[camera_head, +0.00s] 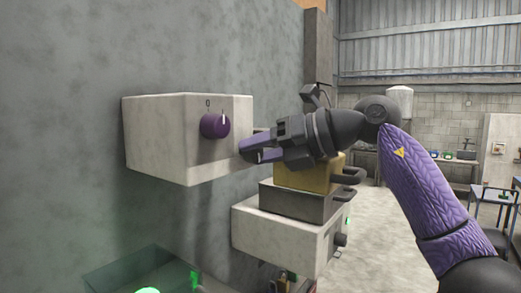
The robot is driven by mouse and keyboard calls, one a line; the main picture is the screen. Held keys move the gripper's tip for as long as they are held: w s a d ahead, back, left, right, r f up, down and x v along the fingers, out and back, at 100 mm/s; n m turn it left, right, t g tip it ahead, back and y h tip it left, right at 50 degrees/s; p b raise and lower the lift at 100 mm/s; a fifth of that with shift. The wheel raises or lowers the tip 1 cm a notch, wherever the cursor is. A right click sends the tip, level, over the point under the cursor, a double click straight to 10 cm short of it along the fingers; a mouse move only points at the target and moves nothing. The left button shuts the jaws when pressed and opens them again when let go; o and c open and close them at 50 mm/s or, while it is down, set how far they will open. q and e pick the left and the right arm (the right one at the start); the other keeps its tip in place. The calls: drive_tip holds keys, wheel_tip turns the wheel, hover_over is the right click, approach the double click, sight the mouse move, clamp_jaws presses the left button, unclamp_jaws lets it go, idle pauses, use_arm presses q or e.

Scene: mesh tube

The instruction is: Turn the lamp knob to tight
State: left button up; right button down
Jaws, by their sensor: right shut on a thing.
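The purple knob (215,126) sits on the front of a pale box (160,140) fixed to the grey wall. A "0" mark and a short line mark show above it, and a light pointer stripe is on its right part, near the line mark. My right gripper (246,149) is just right of the knob, in front of the box's right edge. A gap shows between its fingertips and the knob in this view. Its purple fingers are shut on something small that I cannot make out. My left gripper is not in view.
Below right, a second pale box (285,236) with a dark knob (341,240) carries a grey case (295,201) and a yellow case (310,175). Green-lit glass (150,268) is at the bottom left.

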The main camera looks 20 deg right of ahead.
drive_tip(key=shift+f, duration=0.2)
drive_tip(key=shift+c, duration=2.4)
unclamp_jaws()
drive_tip(key=shift+o, duration=1.2)
drive_tip(key=shift+a+r, duration=0.1)
drive_tip(key=shift+r, duration=0.05)
